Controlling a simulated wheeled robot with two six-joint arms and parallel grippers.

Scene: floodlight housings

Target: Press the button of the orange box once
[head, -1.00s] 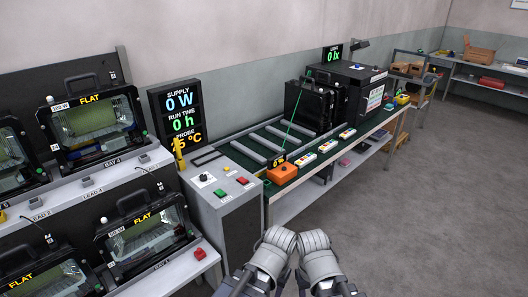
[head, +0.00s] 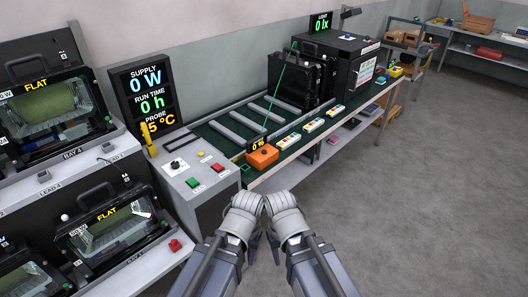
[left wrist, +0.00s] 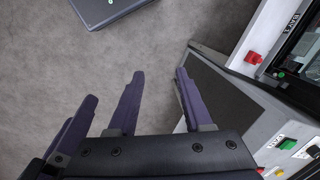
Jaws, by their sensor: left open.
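The orange box (head: 262,156) sits at the near end of the green-topped bench, beside the grey control cabinet. A small dark spot shows on its top; I cannot tell if it is the button. My left gripper (head: 252,250) hangs low over the floor in front of the bench, apart from the box. In the left wrist view it is open and empty (left wrist: 160,84), with grey floor between its fingers. My right gripper (head: 275,247) is close beside it, mostly hidden by its wrist, so its jaws cannot be read. The orange box does not show in the left wrist view.
The grey cabinet (head: 206,212) carries a green button (head: 193,182), a red button (head: 217,168) and a dark knob. A display (head: 145,98) stands behind it. Floodlights fill the left racks. White boxes with coloured buttons (head: 289,141) line the bench edge. Floor at right is clear.

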